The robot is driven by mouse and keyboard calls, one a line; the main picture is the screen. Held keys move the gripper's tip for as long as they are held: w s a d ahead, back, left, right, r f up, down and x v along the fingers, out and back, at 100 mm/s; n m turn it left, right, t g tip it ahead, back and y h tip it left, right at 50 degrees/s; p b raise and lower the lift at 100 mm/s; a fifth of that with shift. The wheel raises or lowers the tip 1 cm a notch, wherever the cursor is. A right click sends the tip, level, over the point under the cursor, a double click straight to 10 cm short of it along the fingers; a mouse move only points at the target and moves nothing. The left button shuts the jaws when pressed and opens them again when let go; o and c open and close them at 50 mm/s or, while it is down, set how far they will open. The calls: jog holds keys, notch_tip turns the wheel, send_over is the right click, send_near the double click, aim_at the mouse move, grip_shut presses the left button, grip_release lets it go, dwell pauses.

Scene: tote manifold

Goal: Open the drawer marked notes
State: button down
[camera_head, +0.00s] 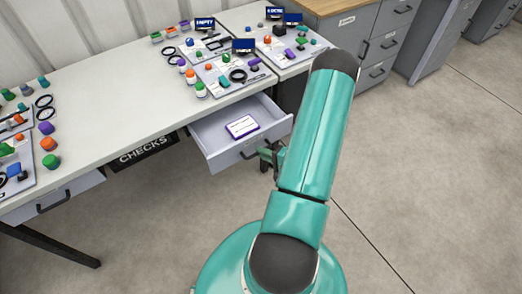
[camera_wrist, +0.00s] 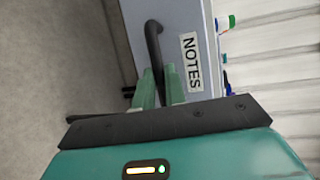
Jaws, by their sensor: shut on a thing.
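The drawer marked notes (camera_head: 208,144) is pulled out from under the white bench in the head view, with a white and purple card (camera_head: 242,126) lying inside. In the wrist view its grey front (camera_wrist: 184,15) carries a white NOTES label (camera_wrist: 191,62), turned sideways. The dark bar handle (camera_wrist: 152,36) stands left of the label. My gripper (camera_wrist: 160,84) is shut on the handle near its lower end in that view. In the head view my gripper (camera_head: 268,156) is at the drawer front, partly hidden by my arm.
The white bench (camera_head: 110,102) holds trays with small coloured parts and black rings. A black CHECKS sign (camera_head: 142,152) hangs below it, left of the drawer. Another drawer front (camera_head: 60,196) is at the left. Grey cabinets (camera_head: 375,50) stand behind right. Floor at right is clear.

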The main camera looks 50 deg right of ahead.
jog(key=c, duration=1.5)
grip_release()
jog(key=shift+o, duration=0.2)
jog(key=shift+s, duration=0.1)
jog(key=v, duration=1.3)
jog(key=shift+s, duration=0.3)
jog(key=shift+r, duration=0.1)
